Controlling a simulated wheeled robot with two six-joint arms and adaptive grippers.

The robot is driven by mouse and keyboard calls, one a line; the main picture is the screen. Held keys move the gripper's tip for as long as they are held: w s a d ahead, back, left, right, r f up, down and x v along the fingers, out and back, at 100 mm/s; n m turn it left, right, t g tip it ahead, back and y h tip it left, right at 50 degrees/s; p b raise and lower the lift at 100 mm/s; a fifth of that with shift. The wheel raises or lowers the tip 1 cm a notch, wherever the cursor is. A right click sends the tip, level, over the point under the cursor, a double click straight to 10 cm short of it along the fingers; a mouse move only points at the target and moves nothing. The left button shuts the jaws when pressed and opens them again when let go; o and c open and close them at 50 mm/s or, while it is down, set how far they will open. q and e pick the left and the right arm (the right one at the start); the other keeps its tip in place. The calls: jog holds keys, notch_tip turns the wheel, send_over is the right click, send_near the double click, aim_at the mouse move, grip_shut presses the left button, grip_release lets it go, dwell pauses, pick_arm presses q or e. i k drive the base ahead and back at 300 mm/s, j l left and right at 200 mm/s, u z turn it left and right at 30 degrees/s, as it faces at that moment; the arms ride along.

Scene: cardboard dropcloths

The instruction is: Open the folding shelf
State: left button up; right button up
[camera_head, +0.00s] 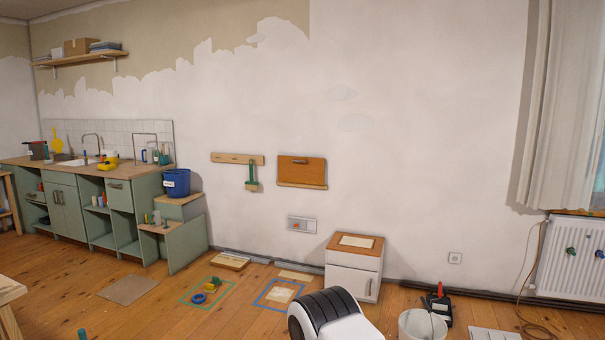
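The folding shelf appears to be the orange-brown wooden panel (302,170) on the white wall, right of the picture's middle height. It lies flat and upright against the wall. A dark handle sits near its top edge, and a lighter wooden ledge runs along its bottom. Neither of my grippers is in view.
A white cabinet (352,275) with a wooden top stands on the floor below and right of the panel. A peg rail (238,159) with a green brush hangs to its left. A white bucket (421,325) stands at the front right. Taped squares and boards lie on the floor.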

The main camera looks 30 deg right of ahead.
aim_at(291, 169)
jog(key=i+l+z, duration=0.55)
jog(key=i+z, duration=0.15)
jog(key=i, duration=0.15)
jog(key=i+z, duration=0.45)
jog(key=i, duration=1.9)
